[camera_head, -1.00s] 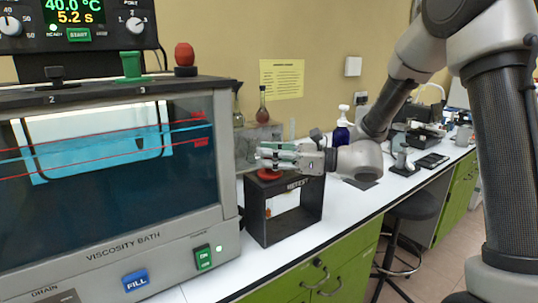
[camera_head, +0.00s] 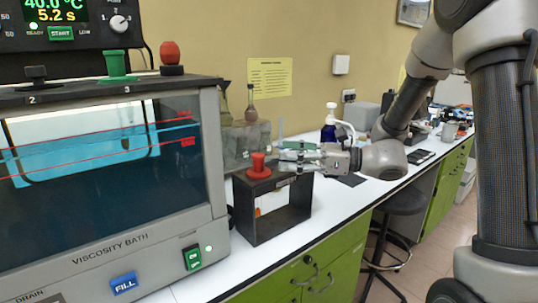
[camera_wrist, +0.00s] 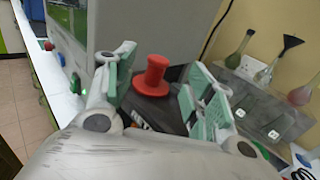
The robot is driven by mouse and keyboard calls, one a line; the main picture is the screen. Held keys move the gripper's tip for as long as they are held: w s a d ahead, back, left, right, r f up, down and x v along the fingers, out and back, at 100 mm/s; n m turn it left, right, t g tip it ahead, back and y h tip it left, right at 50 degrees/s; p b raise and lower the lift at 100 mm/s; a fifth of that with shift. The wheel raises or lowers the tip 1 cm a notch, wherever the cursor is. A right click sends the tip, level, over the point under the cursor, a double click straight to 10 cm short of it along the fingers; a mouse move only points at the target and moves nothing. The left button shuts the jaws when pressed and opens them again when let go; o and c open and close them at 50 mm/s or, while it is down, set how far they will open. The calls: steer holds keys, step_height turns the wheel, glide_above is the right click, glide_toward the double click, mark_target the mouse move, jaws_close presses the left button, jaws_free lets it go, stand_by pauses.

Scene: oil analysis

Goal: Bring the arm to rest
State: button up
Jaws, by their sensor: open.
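My gripper (camera_head: 292,158) is open and empty in the head view, at the right side of the top of a black open-fronted box (camera_head: 273,207). A red knob-shaped stopper (camera_head: 258,166) stands upright on top of that box, to the left of the fingertips. In the wrist view the red stopper (camera_wrist: 154,76) shows between and beyond the two spread fingers (camera_wrist: 153,90), and neither finger touches it. My arm reaches in from the right of the head view, above the bench.
The viscosity bath (camera_head: 110,190) fills the left, with a red knob (camera_head: 170,54) and a green holder (camera_head: 116,66) on top. A grey rack (camera_head: 246,143) with flasks stands behind the box. A blue bottle (camera_head: 329,130) stands behind my wrist. A stool (camera_head: 402,204) is below the bench.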

steer(key=shift+v, duration=1.7)
steer(key=s+d+f+n+g+h, duration=0.3)
steer(key=s+d+f+n+h, duration=0.15)
steer(key=s, duration=0.25)
steer(key=s+d+f+n+g+h, duration=0.3)
steer(key=s+d+f+n, duration=0.15)
steer(key=s+n, duration=0.2)
steer(key=s+d+r+n+t+h, duration=0.1)
steer(key=s+d+n+h, duration=0.25)
steer(key=d, duration=0.25)
steer(key=s+d+r+n+t+h, duration=0.2)
steer(key=d+n+h, duration=0.25)
steer(key=d, duration=0.25)
step_height(320, 180, up, 7)
steer(key=s+d+n+t+h, duration=0.1)
steer(key=s+t+h, duration=0.1)
steer(key=t, duration=0.1)
steer(key=shift+d+f+n, duration=0.2)
steer(key=shift+d+n, duration=0.1)
